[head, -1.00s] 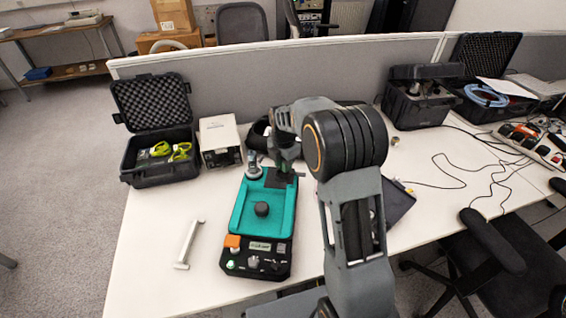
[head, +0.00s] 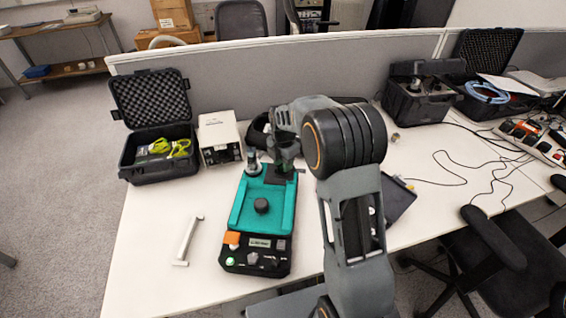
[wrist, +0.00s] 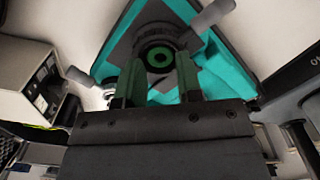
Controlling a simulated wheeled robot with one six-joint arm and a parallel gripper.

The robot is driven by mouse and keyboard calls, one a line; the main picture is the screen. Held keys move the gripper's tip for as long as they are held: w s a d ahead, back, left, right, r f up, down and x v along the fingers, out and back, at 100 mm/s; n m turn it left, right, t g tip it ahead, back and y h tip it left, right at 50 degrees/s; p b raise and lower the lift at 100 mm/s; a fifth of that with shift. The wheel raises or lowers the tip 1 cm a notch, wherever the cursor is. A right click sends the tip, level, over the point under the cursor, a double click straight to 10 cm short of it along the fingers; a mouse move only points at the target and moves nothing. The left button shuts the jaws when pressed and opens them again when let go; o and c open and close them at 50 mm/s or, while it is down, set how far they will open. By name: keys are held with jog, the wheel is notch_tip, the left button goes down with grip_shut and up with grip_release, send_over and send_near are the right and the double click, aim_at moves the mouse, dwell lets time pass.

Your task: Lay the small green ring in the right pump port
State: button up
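Behind the ring is a dark round port (wrist: 143,39) on a dark plate. I cannot tell whether the ring is seated in it or just above. In the head view the pump (head: 268,247), black with a teal top, stands on the table. My gripper (head: 285,163) is over its far right end, partly hidden by my arm.
A grey upright fitting (head: 254,165) stands at the pump's far left corner. A white box (head: 219,137) and an open black case (head: 158,166) stand left of it. A pale handle bar (head: 187,241) lies on the table (head: 150,270), with bare room around it.

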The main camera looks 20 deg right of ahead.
jog(key=o, duration=0.4)
jog(key=shift+r, duration=0.1)
notch_tip(320, 180, up, 13)
jog(key=s+r+m+t+p, duration=0.2)
jog(key=s+m+t+p, duration=0.1)
jog(key=s+m, duration=2)
jog(key=shift+s+a+m+t+p, duration=0.25)
jog(key=shift+s+m+p, duration=0.2)
jog(key=shift+p, duration=0.4)
